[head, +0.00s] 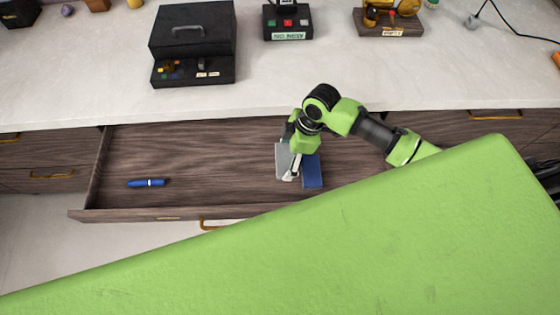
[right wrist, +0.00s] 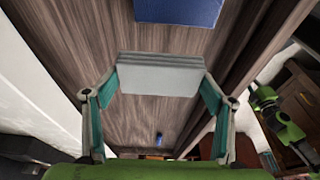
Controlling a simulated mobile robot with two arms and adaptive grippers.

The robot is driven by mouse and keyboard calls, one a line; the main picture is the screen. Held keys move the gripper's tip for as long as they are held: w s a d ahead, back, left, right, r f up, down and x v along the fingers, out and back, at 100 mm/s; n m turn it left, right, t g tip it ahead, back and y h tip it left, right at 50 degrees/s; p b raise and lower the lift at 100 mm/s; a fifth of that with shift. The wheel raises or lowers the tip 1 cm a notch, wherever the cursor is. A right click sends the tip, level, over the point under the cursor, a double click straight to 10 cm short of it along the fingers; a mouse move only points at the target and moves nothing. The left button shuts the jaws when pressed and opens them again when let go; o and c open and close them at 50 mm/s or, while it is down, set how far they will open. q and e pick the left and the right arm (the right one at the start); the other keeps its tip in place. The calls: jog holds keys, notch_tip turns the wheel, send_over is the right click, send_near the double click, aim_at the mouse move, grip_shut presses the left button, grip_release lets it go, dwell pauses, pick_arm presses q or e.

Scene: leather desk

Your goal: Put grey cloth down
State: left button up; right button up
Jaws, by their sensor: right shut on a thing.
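The grey cloth (head: 281,158) is a flat folded stack inside the open drawer. My right gripper (head: 293,168) is shut on it, with a finger at each side of it in the right wrist view (right wrist: 158,80). The layered edge of the cloth (right wrist: 158,77) faces that camera. I cannot tell whether the cloth touches the drawer floor. A blue folded thing (head: 312,172) lies right beside it; its near part shows in the right wrist view (right wrist: 178,12).
The wooden drawer (head: 215,160) is pulled out below the white desktop (head: 80,65). A blue pen-like thing (head: 147,183) lies at its left; the middle floor is bare. A black box (head: 193,42), a button panel (head: 287,22) and a yellow device (head: 390,12) stand on the desktop.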

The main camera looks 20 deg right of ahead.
aim_at(281, 163)
jog(key=shift+w+a+f, duration=0.25)
jog(key=shift+a+f, duration=0.15)
jog(key=shift+f, duration=0.15)
jog(key=shift+w+a+f, duration=0.2)
jog(key=shift+a+f, duration=0.2)
jog(key=shift+f, duration=0.15)
jog(key=shift+d+x, duration=0.15)
jog(key=shift+x, duration=0.7)
jog(key=shift+d+x, duration=0.2)
jog(key=shift+x, duration=0.6)
jog(key=shift+f, duration=0.15)
jog(key=o, duration=1)
jog(key=shift+d+r, duration=0.1)
jog(key=shift+r, duration=0.15)
jog(key=v, duration=1.1)
jog(key=shift+s+r, duration=0.15)
jog(key=shift+r, duration=0.2)
